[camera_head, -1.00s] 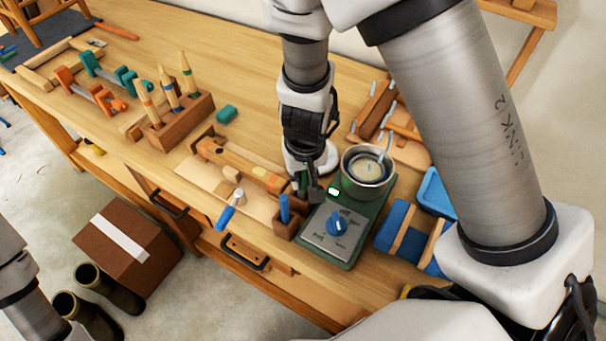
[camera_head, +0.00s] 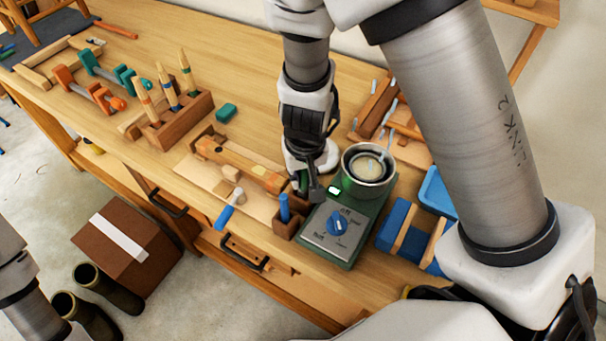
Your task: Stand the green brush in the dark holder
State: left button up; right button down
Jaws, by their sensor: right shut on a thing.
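The dark holder (camera_head: 286,229) is a small brown block at the bench's front edge, beside the green hot plate. A blue-handled brush (camera_head: 284,207) stands upright in it. My right gripper (camera_head: 309,193) is just behind and right of the holder, pointing down. It is shut on the green brush (camera_head: 302,181), of which only a bit of green shows between the dark fingers. The brush's lower end is hidden, and I cannot tell whether it touches the holder. My left arm shows at the lower left, but its gripper is out of view.
A green hot plate (camera_head: 333,240) with a blue knob carries a metal pot (camera_head: 367,184) close to my right gripper. A wooden tool (camera_head: 240,163) and a blue-handled mallet (camera_head: 229,210) lie left of the holder. Blue blocks (camera_head: 400,228) lie right of the plate.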

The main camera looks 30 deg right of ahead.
jog(key=shift+f+b, duration=0.4)
jog(key=shift+b, duration=0.05)
jog(key=c, duration=0.7)
grip_release()
jog(key=shift+o, duration=0.2)
jog(key=shift+r, duration=0.1)
notch_tip(320, 180, up, 7)
jog(key=p, duration=0.6)
